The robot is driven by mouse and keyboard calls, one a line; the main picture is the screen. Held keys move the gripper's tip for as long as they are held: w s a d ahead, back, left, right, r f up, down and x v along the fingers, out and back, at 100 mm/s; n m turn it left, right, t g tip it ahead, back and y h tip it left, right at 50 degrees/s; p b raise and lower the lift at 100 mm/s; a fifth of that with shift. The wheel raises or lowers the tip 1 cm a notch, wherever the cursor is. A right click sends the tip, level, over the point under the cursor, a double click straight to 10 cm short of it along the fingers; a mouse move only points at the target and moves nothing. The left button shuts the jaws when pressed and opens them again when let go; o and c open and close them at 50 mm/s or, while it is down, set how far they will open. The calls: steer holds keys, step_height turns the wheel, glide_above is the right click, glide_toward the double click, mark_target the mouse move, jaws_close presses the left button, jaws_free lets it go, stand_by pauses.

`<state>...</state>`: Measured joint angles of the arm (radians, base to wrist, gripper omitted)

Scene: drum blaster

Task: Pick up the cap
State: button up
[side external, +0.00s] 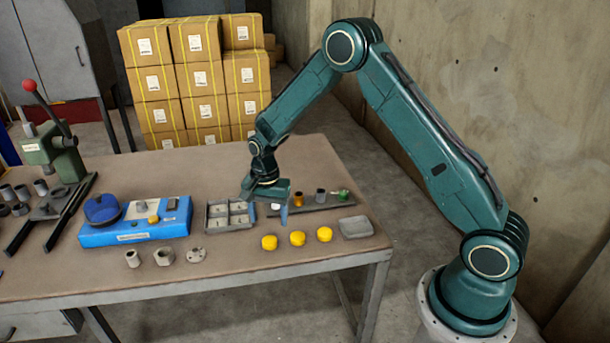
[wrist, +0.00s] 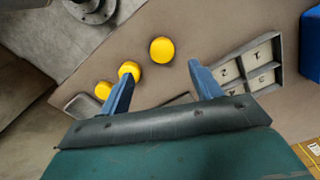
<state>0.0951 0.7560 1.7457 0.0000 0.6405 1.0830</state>
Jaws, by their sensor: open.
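Three round yellow caps stand in a row near the table's front edge in the side view: a left one (side external: 269,242), a middle one (side external: 297,238) and a right one (side external: 324,234). In the wrist view one yellow cap (wrist: 162,50) lies ahead of the gap between the fingers. Another (wrist: 129,71) is partly behind the left finger, and the third (wrist: 103,91) is farther left. My gripper (side external: 283,212) is open and empty above the table, behind the caps; its blue fingers also show in the wrist view (wrist: 162,72).
A grey compartment tray (side external: 207,224) is left of my gripper. A grey dish (side external: 356,227) is at the right. A blue box (side external: 130,236) and several grey parts are farther left.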

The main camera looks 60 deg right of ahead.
mark_target(270, 240)
steer(key=shift+f, duration=1.45)
steer(key=shift+f, duration=0.15)
steer(key=shift+w+f, duration=0.15)
steer(key=shift+f, duration=2.25)
steer(key=c, duration=1)
